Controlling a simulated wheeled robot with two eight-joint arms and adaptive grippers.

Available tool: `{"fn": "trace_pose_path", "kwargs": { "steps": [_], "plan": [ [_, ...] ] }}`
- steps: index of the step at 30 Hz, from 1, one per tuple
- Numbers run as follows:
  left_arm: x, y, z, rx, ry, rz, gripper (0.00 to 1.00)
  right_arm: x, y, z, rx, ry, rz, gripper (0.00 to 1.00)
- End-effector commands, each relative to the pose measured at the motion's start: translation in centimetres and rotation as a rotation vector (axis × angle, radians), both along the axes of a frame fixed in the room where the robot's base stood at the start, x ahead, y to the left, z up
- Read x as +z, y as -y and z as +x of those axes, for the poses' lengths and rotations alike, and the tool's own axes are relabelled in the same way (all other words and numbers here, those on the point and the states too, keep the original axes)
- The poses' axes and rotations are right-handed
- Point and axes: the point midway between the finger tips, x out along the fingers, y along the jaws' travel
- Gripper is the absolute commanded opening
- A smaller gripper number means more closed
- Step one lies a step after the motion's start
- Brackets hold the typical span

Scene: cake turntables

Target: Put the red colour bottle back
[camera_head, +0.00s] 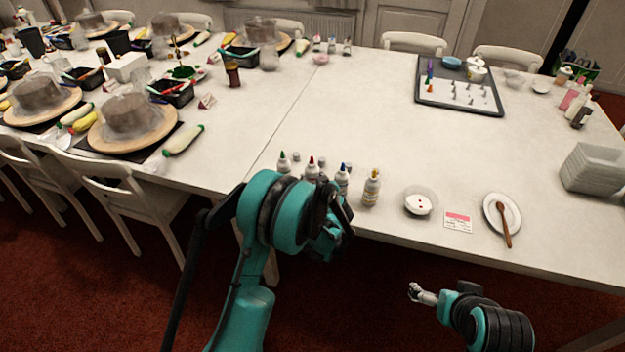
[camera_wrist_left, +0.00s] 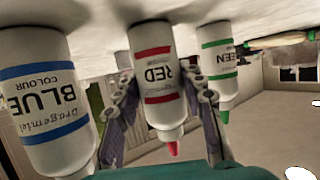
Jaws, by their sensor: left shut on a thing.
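The red colour bottle (camera_wrist_left: 156,70) is white with a red band, a RED label and a red tip. It stands upright in line between the blue colour bottle (camera_wrist_left: 45,95) and the green colour bottle (camera_wrist_left: 220,68); its base appears to be on the tabletop. In the head view the red bottle (camera_head: 311,168) is partly hidden by my left gripper (camera_head: 328,198). The left wrist view shows my left gripper's fingers (camera_wrist_left: 162,110) on both sides of the red bottle, shut on it. My right gripper (camera_head: 416,292) is low at the right, off the table's front edge; its fingers are too small to judge.
The white table (camera_head: 370,110) is clear behind the row.

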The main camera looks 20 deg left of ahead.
Motion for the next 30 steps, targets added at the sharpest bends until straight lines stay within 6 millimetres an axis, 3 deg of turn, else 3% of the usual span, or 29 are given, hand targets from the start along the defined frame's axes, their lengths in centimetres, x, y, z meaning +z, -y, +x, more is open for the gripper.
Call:
{"fn": "trace_pose_path", "kwargs": {
  "steps": [4, 5, 7, 19, 30],
  "plan": [
    [-0.1, 0.0, 0.0, 0.000, 0.000, 0.000, 0.26, 0.1, 0.0, 0.0, 0.000, 0.000, 0.000, 1.00],
    [-0.2, 0.0, 0.0, 0.000, 0.000, 0.000, 0.42, 0.1, 0.0, 0.0, 0.000, 0.000, 0.000, 1.00],
    [-0.1, 0.0, 0.0, 0.000, 0.000, 0.000, 0.60, 0.1, 0.0, 0.0, 0.000, 0.000, 0.000, 1.00],
    [0.3, 0.3, -0.3, -0.001, 0.000, 0.000, 0.60, 0.3, 0.0, 0.0, 0.000, 0.000, 0.000, 1.00],
    [3.4, 4.0, -6.1, -0.004, 0.000, 0.000, 0.60, 3.1, 0.0, 0.0, 0.000, 0.000, 0.000, 1.00]
  ]
}}
